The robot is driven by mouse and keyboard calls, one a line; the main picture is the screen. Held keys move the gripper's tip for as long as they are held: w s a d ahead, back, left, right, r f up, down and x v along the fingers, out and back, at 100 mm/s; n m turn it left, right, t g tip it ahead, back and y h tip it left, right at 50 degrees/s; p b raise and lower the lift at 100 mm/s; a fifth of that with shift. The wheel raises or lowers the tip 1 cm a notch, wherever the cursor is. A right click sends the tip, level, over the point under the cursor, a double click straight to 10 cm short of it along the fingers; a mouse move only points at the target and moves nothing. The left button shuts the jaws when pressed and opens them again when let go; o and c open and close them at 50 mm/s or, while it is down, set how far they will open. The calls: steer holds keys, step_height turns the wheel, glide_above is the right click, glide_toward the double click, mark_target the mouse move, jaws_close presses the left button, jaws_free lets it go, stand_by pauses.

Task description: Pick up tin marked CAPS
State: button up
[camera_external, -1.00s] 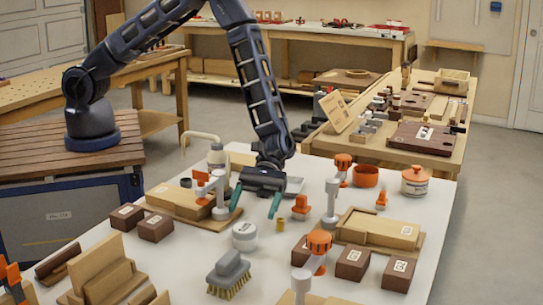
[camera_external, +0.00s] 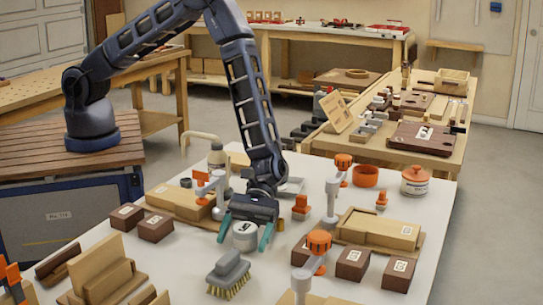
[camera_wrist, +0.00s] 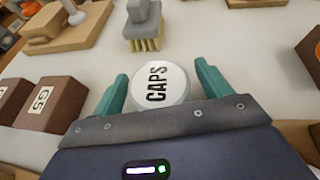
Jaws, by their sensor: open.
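The tin marked CAPS (camera_wrist: 160,83) is a round white tin with black letters on its lid. It stands upright on the white bench top, and in the external view (camera_external: 245,236) it shows between my fingers. My gripper (camera_external: 244,242) is open and points down over the tin. In the wrist view my gripper (camera_wrist: 160,82) has one teal finger on each side of the tin, with a small gap visible on at least the left side. The tin's lower side is partly hidden by my gripper.
A grey scrub brush (camera_external: 229,273) stands just in front of the tin. Brown marked blocks (camera_external: 155,228) lie to the left and more (camera_external: 352,264) to the right. A small brass-coloured cylinder (camera_external: 281,224) and an orange-topped clamp (camera_external: 319,243) stand right of my gripper.

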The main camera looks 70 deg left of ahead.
steer(key=shift+s+d+f, duration=0.2)
steer(key=shift+d, duration=0.15)
steer(key=c, duration=1.1)
